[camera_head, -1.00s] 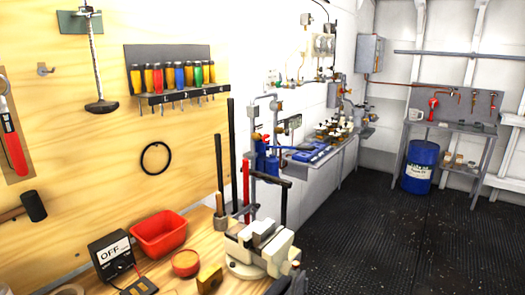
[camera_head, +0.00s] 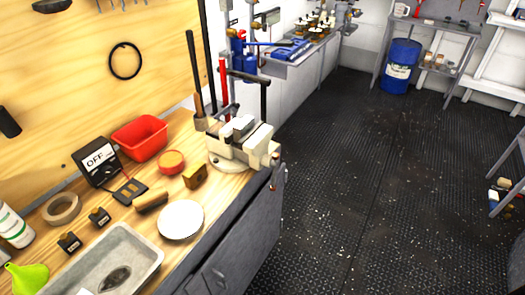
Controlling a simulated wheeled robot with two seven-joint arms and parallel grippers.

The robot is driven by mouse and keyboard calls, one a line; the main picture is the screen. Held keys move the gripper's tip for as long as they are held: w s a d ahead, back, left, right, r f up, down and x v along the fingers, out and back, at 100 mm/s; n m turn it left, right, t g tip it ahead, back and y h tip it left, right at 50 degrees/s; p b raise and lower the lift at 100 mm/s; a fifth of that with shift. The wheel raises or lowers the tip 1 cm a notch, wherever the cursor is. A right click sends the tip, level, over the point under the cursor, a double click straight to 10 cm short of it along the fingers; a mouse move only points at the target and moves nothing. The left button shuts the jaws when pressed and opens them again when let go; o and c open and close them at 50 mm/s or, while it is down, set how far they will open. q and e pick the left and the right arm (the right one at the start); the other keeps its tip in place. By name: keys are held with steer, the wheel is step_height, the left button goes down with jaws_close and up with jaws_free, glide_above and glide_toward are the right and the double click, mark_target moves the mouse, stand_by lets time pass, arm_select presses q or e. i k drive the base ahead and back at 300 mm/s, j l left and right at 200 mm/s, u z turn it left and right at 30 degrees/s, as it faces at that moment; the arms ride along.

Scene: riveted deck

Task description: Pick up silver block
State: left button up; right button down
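A small silver-grey block (camera_head: 241,122) shows at the top of the cream bench vise (camera_head: 251,148), between or on its jaws. I cannot tell how firmly the vise holds it. The vise stands at the far right corner of the wooden workbench (camera_head: 222,207). Neither of my grippers shows in the head view.
Tall rods stand behind the vise. The dark floor (camera_head: 370,200) right of the bench is open.

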mark_target(242, 127)
steer(key=i+l+u, duration=0.2)
steer(key=l+u, duration=0.15)
steer(key=l, duration=0.7)
steer(key=l+u, duration=0.3)
steer(key=l, duration=0.8)
